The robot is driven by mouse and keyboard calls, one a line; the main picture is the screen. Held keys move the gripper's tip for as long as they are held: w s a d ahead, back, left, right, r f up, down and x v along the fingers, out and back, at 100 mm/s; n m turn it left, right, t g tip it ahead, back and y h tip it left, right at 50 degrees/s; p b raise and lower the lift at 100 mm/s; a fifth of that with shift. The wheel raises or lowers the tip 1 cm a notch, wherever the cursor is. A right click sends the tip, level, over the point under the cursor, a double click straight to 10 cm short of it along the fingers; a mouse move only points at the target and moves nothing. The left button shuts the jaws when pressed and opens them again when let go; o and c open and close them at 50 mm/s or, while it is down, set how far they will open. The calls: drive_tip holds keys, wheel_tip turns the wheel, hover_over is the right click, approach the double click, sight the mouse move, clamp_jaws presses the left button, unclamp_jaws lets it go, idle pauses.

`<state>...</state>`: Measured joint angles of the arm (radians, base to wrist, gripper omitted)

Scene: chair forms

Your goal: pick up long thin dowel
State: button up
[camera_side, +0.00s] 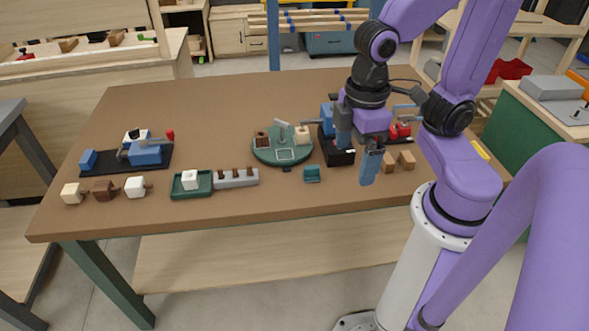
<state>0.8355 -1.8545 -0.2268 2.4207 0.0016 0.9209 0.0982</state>
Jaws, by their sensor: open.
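I cannot make out a long thin dowel for certain on the table. Several short dark brown pegs show in a grey rack (236,178) near the table's front middle; whether any is the dowel is too small to tell. My gripper (357,150) is open above the right part of the table, pointing down. Its fingers are apart, and no held thing shows between them. It is to the right of the grey rack and the round green fixture (283,157). My arm and gripper hide part of the table behind them.
A green tray (205,192) holds a white block. A blue vise on a black base (95,163) stands left, with loose blocks (104,190) before it. A small teal piece (312,174) and tan blocks (407,159) lie near my gripper. The table's back middle (215,105) is clear.

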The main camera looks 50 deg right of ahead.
drive_tip(key=shift+s+d+f+n, duration=0.1)
drive_tip(key=shift+s+d+n, duration=0.3)
drive_tip(key=shift+s, duration=0.25)
drive_tip(key=shift+s+d+f+n, duration=0.1)
drive_tip(key=shift+s+d+n, duration=0.3)
drive_tip(key=shift+s, duration=0.2)
drive_tip(key=shift+s+d, duration=0.1)
drive_tip(key=shift+s, duration=0.2)
drive_tip(key=c, duration=1)
drive_tip(key=shift+c, duration=0.2)
